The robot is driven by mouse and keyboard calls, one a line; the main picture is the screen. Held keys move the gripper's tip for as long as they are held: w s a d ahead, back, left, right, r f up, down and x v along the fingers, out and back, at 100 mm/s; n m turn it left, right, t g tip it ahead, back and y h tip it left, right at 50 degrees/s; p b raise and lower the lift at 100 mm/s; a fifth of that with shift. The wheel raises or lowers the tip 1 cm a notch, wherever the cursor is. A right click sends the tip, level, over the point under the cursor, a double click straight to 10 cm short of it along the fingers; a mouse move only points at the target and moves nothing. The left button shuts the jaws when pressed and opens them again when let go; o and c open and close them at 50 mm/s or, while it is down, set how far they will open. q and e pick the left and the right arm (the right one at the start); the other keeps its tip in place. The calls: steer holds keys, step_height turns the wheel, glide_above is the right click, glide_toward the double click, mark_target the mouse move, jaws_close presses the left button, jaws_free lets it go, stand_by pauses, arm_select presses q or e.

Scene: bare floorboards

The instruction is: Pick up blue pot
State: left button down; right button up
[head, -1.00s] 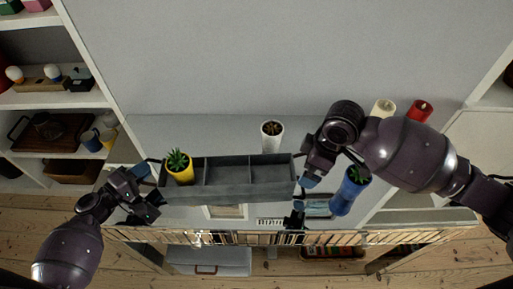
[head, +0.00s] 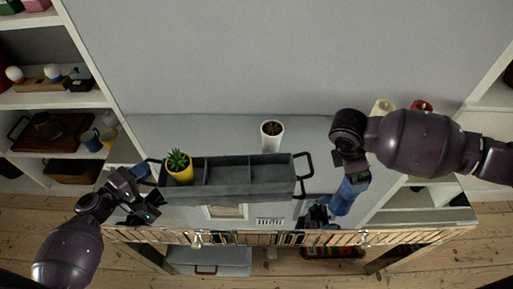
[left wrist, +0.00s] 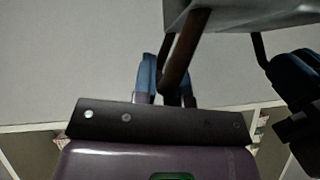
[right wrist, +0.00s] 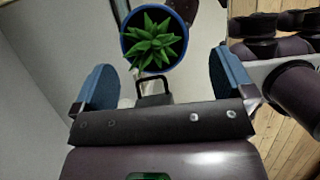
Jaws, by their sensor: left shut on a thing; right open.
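The blue pot (head: 342,202) stands at the right of the white cabinet top, partly hidden under my right gripper (head: 350,180). In the right wrist view the blue pot (right wrist: 180,56) holds a spiky green plant. It sits just beyond and between the two blue fingers of my right gripper (right wrist: 162,72), which is open and apart from it. My left gripper (head: 148,192) is shut on the left handle of the grey tray (head: 245,190). In the left wrist view my left gripper (left wrist: 165,75) has its fingers at the brown handle (left wrist: 183,55).
A yellow pot (head: 181,176) with a plant stands in the tray's left compartment. A white pot (head: 271,139) stands behind the tray. A cream candle (head: 384,105) and a red candle (head: 421,106) are at the back right. Shelves (head: 60,100) stand at the left.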

steer(key=shift+w+d+x, duration=0.1)
steer(key=shift+x, duration=1.35)
steer(key=shift+w+d+x, duration=0.1)
steer(key=shift+w+x, duration=0.05)
steer(key=shift+x, duration=1.3)
steer(key=shift+r, duration=0.1)
steer(key=c, duration=1.1)
